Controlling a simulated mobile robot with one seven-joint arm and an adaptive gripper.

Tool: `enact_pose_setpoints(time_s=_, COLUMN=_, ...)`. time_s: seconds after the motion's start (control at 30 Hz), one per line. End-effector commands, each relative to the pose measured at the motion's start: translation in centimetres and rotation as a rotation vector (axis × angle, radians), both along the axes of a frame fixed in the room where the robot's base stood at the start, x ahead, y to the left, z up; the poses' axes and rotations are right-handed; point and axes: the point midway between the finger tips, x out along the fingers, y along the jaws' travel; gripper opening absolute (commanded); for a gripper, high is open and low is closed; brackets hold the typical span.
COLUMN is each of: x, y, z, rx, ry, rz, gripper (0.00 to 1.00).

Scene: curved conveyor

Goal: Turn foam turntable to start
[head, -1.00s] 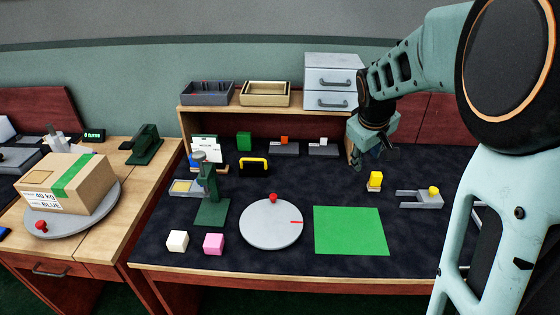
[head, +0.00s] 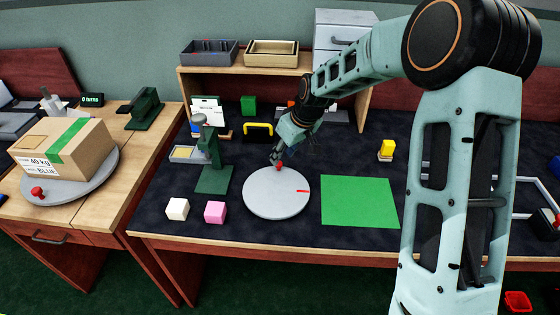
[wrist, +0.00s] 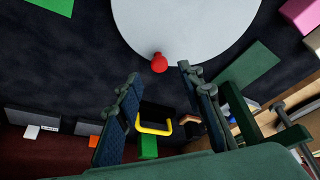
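The foam turntable (head: 276,195) is a flat light grey disc on the dark mat, with a red line at its right rim. Its red knob (head: 279,167) stands at the far rim; in the wrist view the knob (wrist: 159,62) shows at the disc's edge. My gripper (head: 276,159) is at the far side of the disc, close to the knob. In the wrist view its two fingers are apart, with the knob in line with the gap, just beyond the fingertips. Nothing is held. Whether a finger touches the knob cannot be told.
A green stand (head: 214,165) is left of the disc, with a white cube (head: 177,208) and pink cube (head: 215,211) in front. A green sheet (head: 360,201) lies right. A yellow handle (head: 258,129) is behind. Another turntable (head: 70,194) bears a box on the left table.

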Motion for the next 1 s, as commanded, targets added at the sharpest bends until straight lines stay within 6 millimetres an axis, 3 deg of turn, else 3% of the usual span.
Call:
enact_pose_setpoints(time_s=0.1, x=0.5, y=0.7, z=-2.1, rx=0.000, ry=0.001, rz=0.000, gripper=0.35)
enact_pose_setpoints(time_s=0.23, x=1.0, y=1.0, z=-3.3, rx=-0.001, ry=-0.001, rz=0.000, gripper=0.35)
enact_pose_setpoints(time_s=0.63, x=1.3, y=1.2, z=-4.1, rx=-0.001, ry=-0.002, rz=-0.001, gripper=0.35)
enact_pose_setpoints(time_s=0.97, x=1.2, y=1.2, z=-4.0, rx=-0.001, ry=-0.002, rz=-0.001, gripper=0.00)
enact_pose_setpoints(time_s=1.0, x=1.2, y=1.2, z=-4.0, rx=-0.001, ry=-0.002, rz=-0.001, gripper=0.00)
